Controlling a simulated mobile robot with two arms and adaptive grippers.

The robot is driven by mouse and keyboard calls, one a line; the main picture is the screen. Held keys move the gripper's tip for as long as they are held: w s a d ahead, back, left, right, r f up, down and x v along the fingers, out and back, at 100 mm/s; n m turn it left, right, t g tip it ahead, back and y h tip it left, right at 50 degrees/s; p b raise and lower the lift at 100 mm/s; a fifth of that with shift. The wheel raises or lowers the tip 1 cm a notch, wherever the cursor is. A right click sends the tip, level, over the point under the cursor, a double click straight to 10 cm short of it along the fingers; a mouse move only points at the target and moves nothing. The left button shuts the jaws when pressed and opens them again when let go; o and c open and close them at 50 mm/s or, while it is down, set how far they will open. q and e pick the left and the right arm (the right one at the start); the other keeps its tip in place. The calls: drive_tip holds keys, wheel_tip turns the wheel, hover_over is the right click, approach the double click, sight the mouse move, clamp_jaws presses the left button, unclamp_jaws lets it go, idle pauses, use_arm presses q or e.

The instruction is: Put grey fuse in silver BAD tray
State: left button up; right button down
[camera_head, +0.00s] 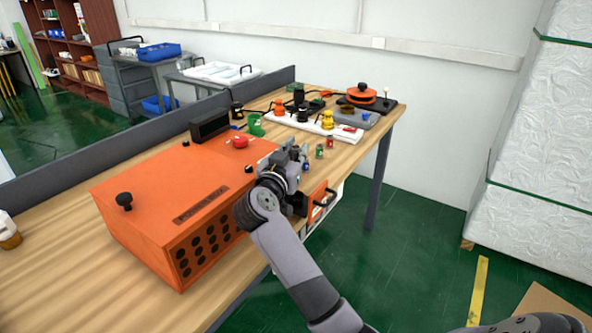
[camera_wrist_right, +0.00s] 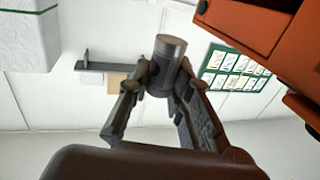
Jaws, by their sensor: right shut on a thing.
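My right gripper (camera_head: 297,160) is over the right end of the orange machine, near the table's front edge. In the right wrist view the same gripper (camera_wrist_right: 166,80) is shut on a dark grey cylinder, the grey fuse (camera_wrist_right: 171,48). Its upper end stands out beyond the fingertips, and the fingers hide part of its lower end. The fuse cannot be made out clearly in the head view. A small grey tray (camera_head: 371,118) lies toward the table's far right. I cannot read a BAD label on it. My left gripper is not in view.
The orange machine (camera_head: 165,190) fills the table's middle, with an open orange door (camera_head: 318,202) at its right end. Small coloured fuses (camera_head: 320,151) stand beyond my gripper. A white board (camera_head: 300,122) holds several buttons. An orange round device (camera_head: 362,92) stands behind the grey tray.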

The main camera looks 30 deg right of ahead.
wheel_tip(320, 180, up, 9)
drive_tip(key=shift+r+p, duration=0.1)
drive_tip(key=shift+p, duration=0.35)
drive_tip(key=s+a+f+n+t+y, duration=0.45)
drive_tip(key=s+a+f+y, duration=0.25)
drive_tip(key=s+a+f, duration=0.4)
drive_tip(key=s+a+f+n+t+y, duration=0.3)
drive_tip(key=s+a+f+n+y, duration=0.4)
drive_tip(key=s+f, duration=0.45)
wheel_tip(320, 180, up, 22)
drive_tip(key=m+g+h, duration=0.8)
drive_tip(key=m+h, duration=0.4)
drive_tip(key=h, duration=0.2)
hover_over(296, 147)
drive_tip(key=shift+r, duration=0.2)
drive_tip(key=shift+f, duration=0.1)
